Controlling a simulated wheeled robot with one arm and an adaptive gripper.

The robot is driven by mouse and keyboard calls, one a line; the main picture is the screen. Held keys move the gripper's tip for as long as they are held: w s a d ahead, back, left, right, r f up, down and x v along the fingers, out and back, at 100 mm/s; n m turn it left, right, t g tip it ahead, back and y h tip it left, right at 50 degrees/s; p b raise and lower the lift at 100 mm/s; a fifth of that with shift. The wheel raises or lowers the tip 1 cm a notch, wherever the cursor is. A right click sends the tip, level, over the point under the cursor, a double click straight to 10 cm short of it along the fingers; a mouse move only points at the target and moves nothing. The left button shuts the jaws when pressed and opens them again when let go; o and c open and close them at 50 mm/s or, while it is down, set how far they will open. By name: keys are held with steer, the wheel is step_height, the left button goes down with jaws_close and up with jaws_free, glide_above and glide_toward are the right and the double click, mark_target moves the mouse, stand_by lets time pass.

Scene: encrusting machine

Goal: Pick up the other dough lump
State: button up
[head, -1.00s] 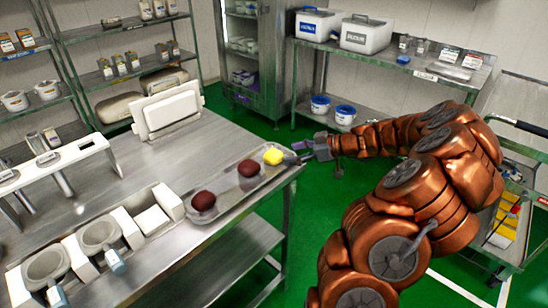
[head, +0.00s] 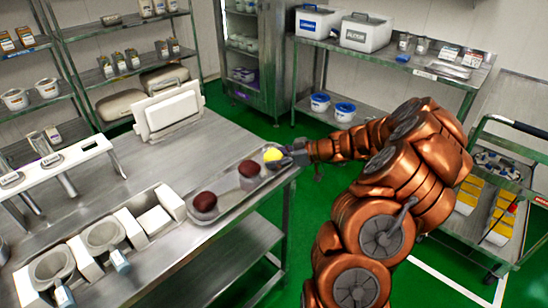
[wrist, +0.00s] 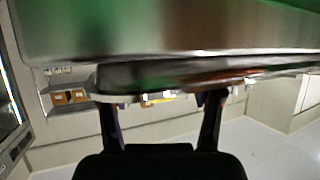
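A yellow lump (head: 273,155) sits at the far right end of a long metal tray (head: 226,207) on the steel table. Two dark red-brown lumps, one in the middle (head: 250,169) and one nearer (head: 205,201), lie in the same tray. My gripper (head: 284,157) is at the right side of the yellow lump and overlaps its edge in the head view; contact cannot be told. In the wrist view my gripper (wrist: 162,101) has its two fingers wide apart. No lump shows clearly between them there, and their tips are partly hidden behind a dark edge.
White hoppers (head: 103,236) stand left of the tray, and a white board (head: 168,112) at the table's back. A rear steel table (head: 440,74) holds lidded bins (head: 367,33). A cart (head: 505,170) stands right of my arm. Green floor is clear between the tables.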

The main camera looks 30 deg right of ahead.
steer(key=c, duration=0.5)
steer(key=shift+r, duration=0.1)
